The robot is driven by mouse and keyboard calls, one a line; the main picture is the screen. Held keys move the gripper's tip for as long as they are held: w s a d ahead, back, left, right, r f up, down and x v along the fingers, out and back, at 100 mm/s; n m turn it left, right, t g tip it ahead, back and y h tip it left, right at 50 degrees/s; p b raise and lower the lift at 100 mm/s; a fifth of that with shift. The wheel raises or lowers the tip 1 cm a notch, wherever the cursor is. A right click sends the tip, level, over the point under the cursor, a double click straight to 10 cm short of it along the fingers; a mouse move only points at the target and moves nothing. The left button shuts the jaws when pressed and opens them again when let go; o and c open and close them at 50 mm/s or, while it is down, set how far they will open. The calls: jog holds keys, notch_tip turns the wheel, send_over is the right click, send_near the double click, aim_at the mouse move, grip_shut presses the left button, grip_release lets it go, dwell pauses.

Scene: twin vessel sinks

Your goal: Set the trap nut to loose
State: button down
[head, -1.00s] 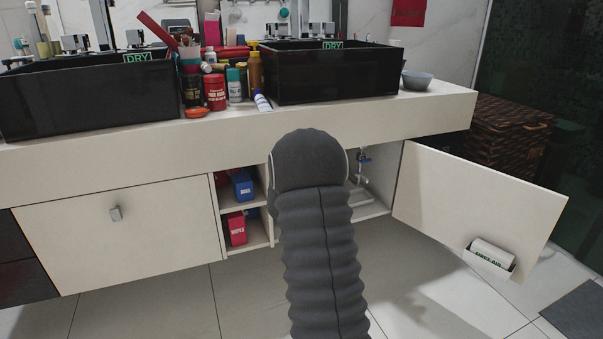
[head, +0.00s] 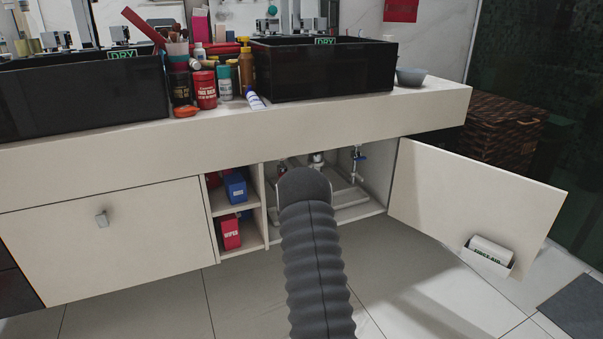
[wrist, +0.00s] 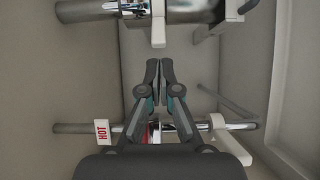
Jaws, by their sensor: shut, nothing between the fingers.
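In the head view the open cabinet under the right sink shows a chrome and white trap (head: 316,160) at the top, partly hidden by my arm. I cannot pick out the trap nut there. In the wrist view my gripper (wrist: 159,72) is shut and empty inside the cabinet. A chrome fitting (wrist: 192,10) lies just beyond the fingertips at the top. A white tab (wrist: 158,32) sticks out from it towards the fingertips, apart from them. I cannot tell whether this tab belongs to the trap nut. The gripper is hidden in the head view.
A pipe with a HOT tag (wrist: 102,132) crosses behind my fingers. A blue-handled valve (head: 358,157) hangs at the cabinet's right. The open door (head: 470,195) carries a first-aid holder (head: 488,257). Shelves with boxes (head: 230,232) stand left of the opening.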

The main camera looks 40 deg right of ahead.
jog(key=shift+x, duration=1.45)
jog(key=shift+s+d+b, duration=0.4)
jog(key=shift+s, duration=0.4)
jog(key=shift+s+a, duration=0.1)
